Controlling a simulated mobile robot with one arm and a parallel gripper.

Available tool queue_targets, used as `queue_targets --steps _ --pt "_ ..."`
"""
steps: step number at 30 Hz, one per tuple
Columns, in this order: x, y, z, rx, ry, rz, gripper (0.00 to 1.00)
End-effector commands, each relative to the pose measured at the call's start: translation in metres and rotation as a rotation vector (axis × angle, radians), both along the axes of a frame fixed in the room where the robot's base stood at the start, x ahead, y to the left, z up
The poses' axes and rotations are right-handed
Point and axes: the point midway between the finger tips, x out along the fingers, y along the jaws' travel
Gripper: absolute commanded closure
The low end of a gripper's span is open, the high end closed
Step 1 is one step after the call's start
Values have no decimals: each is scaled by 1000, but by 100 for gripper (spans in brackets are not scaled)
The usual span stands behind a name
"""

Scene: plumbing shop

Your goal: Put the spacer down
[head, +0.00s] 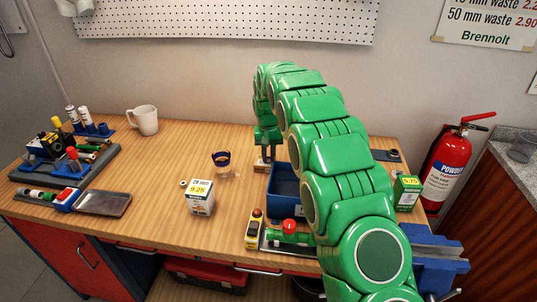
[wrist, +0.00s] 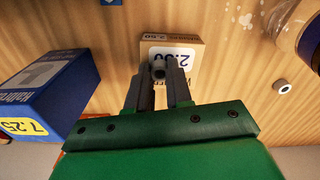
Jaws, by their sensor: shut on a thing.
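My gripper (wrist: 160,77) is shut on a small grey round piece with a dark hole, which looks like the spacer (wrist: 158,71). The fingertips cover most of it. In the wrist view it shows in front of a small box (wrist: 150,45) with a white 2.50 label; I cannot tell whether they touch. In the head view my gripper (head: 265,155) is low over the back middle of the bench, near the blue bin, and the spacer cannot be made out there.
A blue box (wrist: 45,95) with a 7.25 tag is on the left in the wrist view. A loose pale ring (wrist: 283,87) lies to the right.

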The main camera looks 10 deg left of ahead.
Motion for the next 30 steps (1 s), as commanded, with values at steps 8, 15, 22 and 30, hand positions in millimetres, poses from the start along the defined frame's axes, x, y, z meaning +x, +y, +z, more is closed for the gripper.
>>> queue_targets --steps 8,15,22,30 --pt "0 0 -2 0 1 0 55" --pt "0 0 -1 0 0 0 55" --pt "1 0 18 2 -3 0 55" --pt "1 0 68 1 -2 -1 55"
